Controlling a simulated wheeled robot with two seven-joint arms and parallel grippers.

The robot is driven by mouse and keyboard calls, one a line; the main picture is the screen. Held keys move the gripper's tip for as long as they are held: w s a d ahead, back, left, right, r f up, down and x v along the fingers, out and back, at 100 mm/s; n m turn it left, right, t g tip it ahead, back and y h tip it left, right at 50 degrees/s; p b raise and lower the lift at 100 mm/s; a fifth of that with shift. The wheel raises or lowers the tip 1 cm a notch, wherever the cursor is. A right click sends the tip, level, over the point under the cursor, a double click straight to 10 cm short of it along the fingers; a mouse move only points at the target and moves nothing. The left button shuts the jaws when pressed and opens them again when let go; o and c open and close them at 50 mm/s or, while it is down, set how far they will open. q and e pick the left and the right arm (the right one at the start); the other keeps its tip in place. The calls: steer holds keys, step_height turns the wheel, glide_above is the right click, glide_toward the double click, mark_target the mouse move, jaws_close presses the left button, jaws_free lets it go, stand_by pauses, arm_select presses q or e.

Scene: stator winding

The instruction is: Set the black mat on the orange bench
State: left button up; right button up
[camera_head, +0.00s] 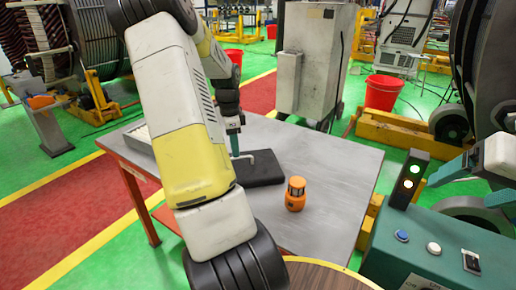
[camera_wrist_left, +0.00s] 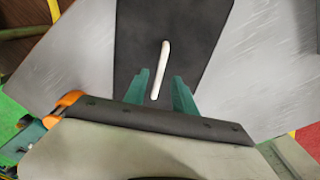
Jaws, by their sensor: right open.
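The black mat (camera_head: 262,170) lies flat on the grey top of the orange-framed bench (camera_head: 335,180), with a pale handle standing on it. In the left wrist view the mat (camera_wrist_left: 135,45) fills the middle, and its white handle (camera_wrist_left: 160,68) points toward my gripper. My left gripper (camera_head: 236,150) is over the mat at the handle. Its teal fingers (camera_wrist_left: 159,90) are apart, one on each side of the handle's near end, with gaps visible. My arm hides part of the bench. My right gripper (camera_head: 478,183) is open and empty at the right edge, above the green control box.
An orange cylindrical device (camera_head: 295,194) stands on the bench just right of the mat. A grey tray (camera_head: 140,137) is at the bench's left, partly behind my arm. A control box (camera_head: 425,245) with a signal light (camera_head: 408,180) stands at right. The bench's right side is clear.

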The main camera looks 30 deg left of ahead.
arm_select(q)
step_height(320, 180, up, 7)
steer(key=s+d+r+n+t+y, duration=0.1)
steer(key=s+d+r+n, duration=0.1)
steer(key=d+r, duration=0.65)
steer(key=s+d+r+n+t+h, duration=0.1)
steer(key=s+d+r+n+t, duration=0.1)
steer(key=s+d, duration=0.5)
steer(key=s+d+r+n+t+h, duration=0.1)
steer(key=s+d+n, duration=0.4)
steer(key=d, duration=0.8)
steer(key=s+t, duration=0.1)
steer(key=s, duration=0.2)
steer(key=shift+d+r+t+h, duration=0.25)
steer(key=shift+r+t+h, duration=0.15)
steer(key=shift+s, duration=0.1)
